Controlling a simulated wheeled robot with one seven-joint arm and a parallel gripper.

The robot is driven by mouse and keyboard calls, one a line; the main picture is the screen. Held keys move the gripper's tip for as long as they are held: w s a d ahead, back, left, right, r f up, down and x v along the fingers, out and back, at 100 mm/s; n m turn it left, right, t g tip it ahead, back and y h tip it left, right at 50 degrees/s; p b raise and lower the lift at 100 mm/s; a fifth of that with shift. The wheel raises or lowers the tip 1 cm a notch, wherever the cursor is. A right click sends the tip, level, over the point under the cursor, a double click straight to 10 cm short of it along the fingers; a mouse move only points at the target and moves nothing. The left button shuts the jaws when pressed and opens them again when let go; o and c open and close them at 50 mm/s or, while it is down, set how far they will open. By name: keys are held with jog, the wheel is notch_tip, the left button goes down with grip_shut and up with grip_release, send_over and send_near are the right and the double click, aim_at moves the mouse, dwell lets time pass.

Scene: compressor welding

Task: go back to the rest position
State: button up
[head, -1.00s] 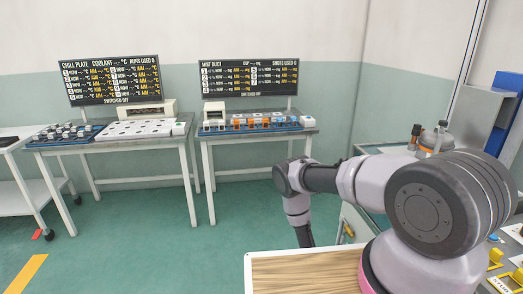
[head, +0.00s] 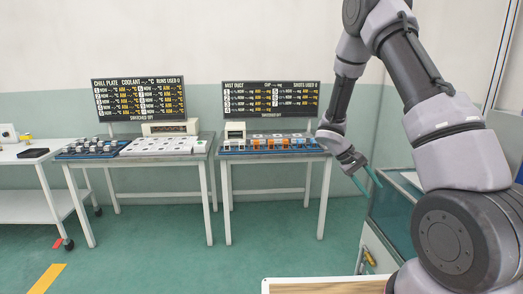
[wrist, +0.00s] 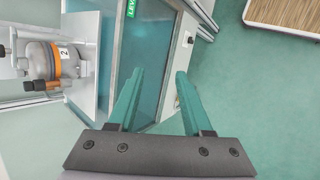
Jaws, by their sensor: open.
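My gripper (head: 364,181) is in the right half of the head view, in front of the right end of the mist duct table (head: 228,158). My arm is raised and folded over above it. In the wrist view my gripper (wrist: 158,100) has its two green fingers apart with nothing between them. Beyond the fingers are the edge of a cabinet with a glass panel (wrist: 152,60) and the green floor (wrist: 235,75).
A cabinet (head: 385,225) stands close below my gripper. A grey compressor with an orange band (wrist: 58,62) sits beside it in the wrist view. A wooden top (head: 320,286) is at the front. Two rack tables stand at the back, and the floor (head: 190,265) between is clear.

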jog(key=s+a+r+m+t+y, duration=0.2)
jog(key=s+r+y, duration=0.15)
jog(key=r, duration=0.65)
jog(key=s+a+r+m+t+y, duration=0.1)
jog(key=s+a+r+y, duration=0.2)
jog(key=r, duration=0.6)
jog(key=s+a+r+m+t+y, duration=0.1)
jog(key=s+a+r+t, duration=0.2)
jog(key=s+r, duration=0.3)
jog(key=s+a+r+m+t+y, duration=0.1)
jog(key=s+a+r+t+y, duration=0.1)
jog(key=s+r, duration=0.5)
jog(key=shift+s+a+r+t, duration=0.3)
jog(key=shift+s+a+t, duration=0.5)
jog(key=shift+s+t, duration=0.1)
